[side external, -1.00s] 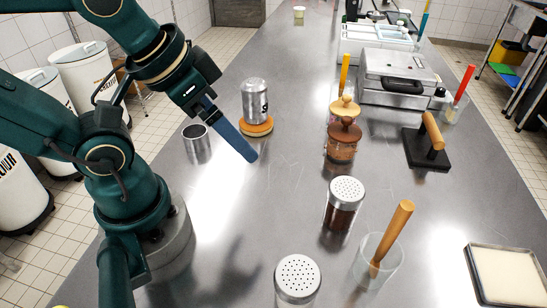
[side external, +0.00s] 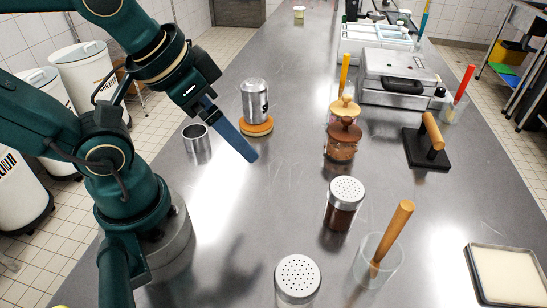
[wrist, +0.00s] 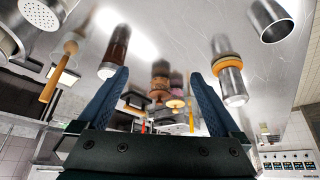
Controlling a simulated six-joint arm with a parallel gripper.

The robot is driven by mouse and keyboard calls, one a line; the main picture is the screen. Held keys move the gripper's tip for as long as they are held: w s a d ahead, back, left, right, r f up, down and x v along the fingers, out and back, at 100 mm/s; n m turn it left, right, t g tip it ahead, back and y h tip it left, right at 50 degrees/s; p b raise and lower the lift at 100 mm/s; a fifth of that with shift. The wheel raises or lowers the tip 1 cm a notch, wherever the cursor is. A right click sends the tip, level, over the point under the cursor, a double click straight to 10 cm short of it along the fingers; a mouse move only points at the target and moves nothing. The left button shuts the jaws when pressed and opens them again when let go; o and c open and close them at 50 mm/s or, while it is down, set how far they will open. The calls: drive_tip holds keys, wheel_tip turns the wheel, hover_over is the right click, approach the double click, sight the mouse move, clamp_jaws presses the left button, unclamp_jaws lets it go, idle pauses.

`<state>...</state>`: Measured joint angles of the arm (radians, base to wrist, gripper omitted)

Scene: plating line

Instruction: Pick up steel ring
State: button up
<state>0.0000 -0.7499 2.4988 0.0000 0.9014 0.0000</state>
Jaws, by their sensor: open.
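The steel ring (side external: 198,151) is a short open-topped metal cylinder. It stands upright on the steel counter in the side view, close to my arm and left of a shaker on an orange-rimmed disc. In the wrist view the ring (wrist: 271,20) is at the upper right, outside the span of the fingers. My gripper (side external: 250,157) hangs above the counter, to the right of the ring and apart from it, with blue fingers. In the wrist view my gripper (wrist: 158,76) has its two fingers spread wide with nothing between them.
A silver shaker (side external: 254,101) on an orange-rimmed disc (side external: 257,127) stands close to the ring. Brown wooden-topped jars (side external: 343,142), two perforated-lid shakers (side external: 344,204), and a clear cup (side external: 378,263) with a wooden-handled tool stand right.

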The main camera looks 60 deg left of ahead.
wheel_tip(320, 180, up, 5)
drive_tip(key=m+g+y, duration=0.7)
drive_tip(key=m+y, duration=0.6)
drive_tip(key=m, duration=0.4)
hover_over(191, 132)
drive_tip(key=d, duration=0.5)
drive_tip(key=f, duration=1.9)
drive_tip(key=shift+w+a, duration=0.15)
drive_tip(key=shift+w, duration=0.1)
drive_tip(key=shift+a+f, duration=0.1)
drive_tip(key=shift+f, duration=0.15)
drive_tip(key=shift+x, duration=2.45)
